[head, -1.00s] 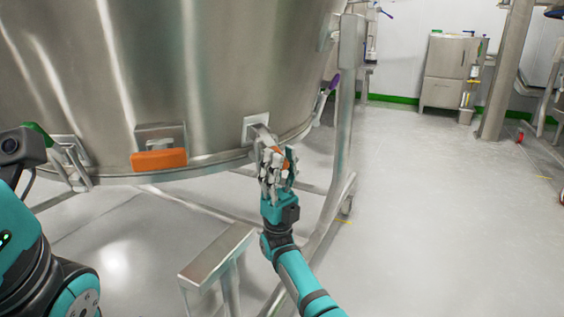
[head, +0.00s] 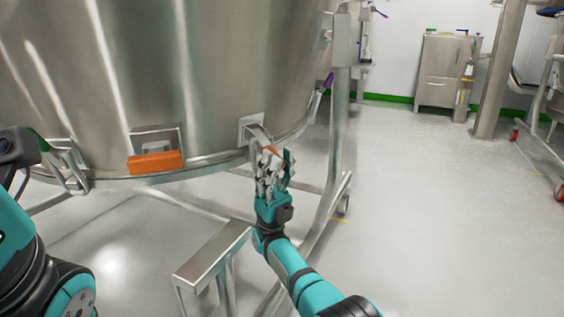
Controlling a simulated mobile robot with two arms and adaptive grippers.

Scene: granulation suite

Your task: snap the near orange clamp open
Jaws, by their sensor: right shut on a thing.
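A large steel vessel (head: 150,70) fills the upper left, with clamps along its lower rim. One orange clamp (head: 155,163) lies flat against the rim left of my right gripper, and nothing touches it. My right gripper (head: 270,165) is at the rim to the right of that clamp, just below a steel bracket (head: 250,130). It is shut on another orange clamp (head: 271,150), of which only a small part shows between the fingers. Part of my left arm shows at the left edge, but its gripper is out of view.
A steel bar (head: 213,257) stands below the vessel. Open floor (head: 440,210) lies to the right.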

